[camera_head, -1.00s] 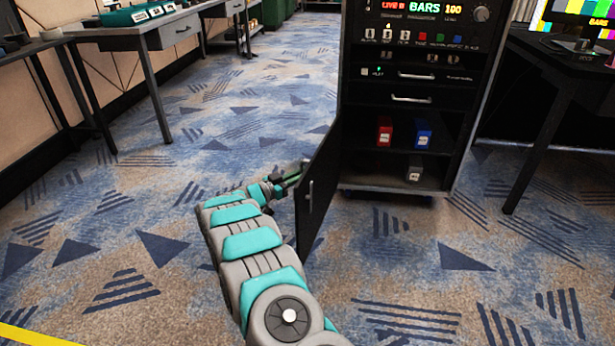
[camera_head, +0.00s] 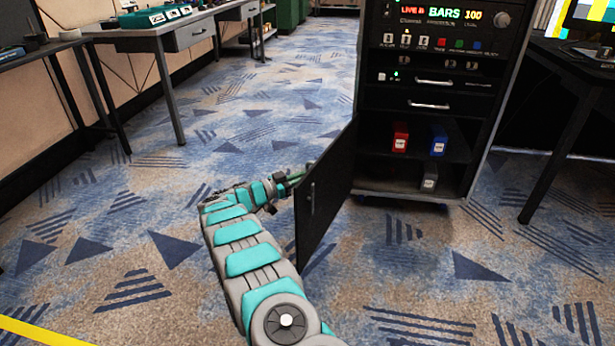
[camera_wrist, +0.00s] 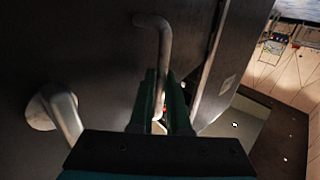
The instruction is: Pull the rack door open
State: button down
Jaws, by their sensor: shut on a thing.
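The rack door (camera_head: 328,205) is a dark panel hinged at the rack's left side and swung well out from the lower bay. I see its inner face, with a small pale vertical fitting (camera_head: 312,197) near the free edge. My gripper (camera_head: 290,182) is at the door's far, outer side, beside the free edge, its tips partly hidden by the door. In the wrist view, the bent metal door handle (camera_wrist: 164,45) runs down between the fingers of my gripper (camera_wrist: 163,105), which is shut on it. A second metal rod (camera_wrist: 65,118) shows left of the fingers.
The rack (camera_head: 435,85) holds a red box (camera_head: 400,137), a blue box (camera_head: 438,142) and a grey box (camera_head: 429,178) in its open bay. A desk (camera_head: 170,30) stands at left and a dark table (camera_head: 570,65) at right. The carpet between is clear.

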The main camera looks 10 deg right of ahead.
jog(key=c, duration=1.2)
grip_release()
jog(key=shift+d, duration=0.1)
jog(key=shift+o, duration=0.2)
jog(key=v, duration=0.8)
jog(key=shift+w, duration=0.1)
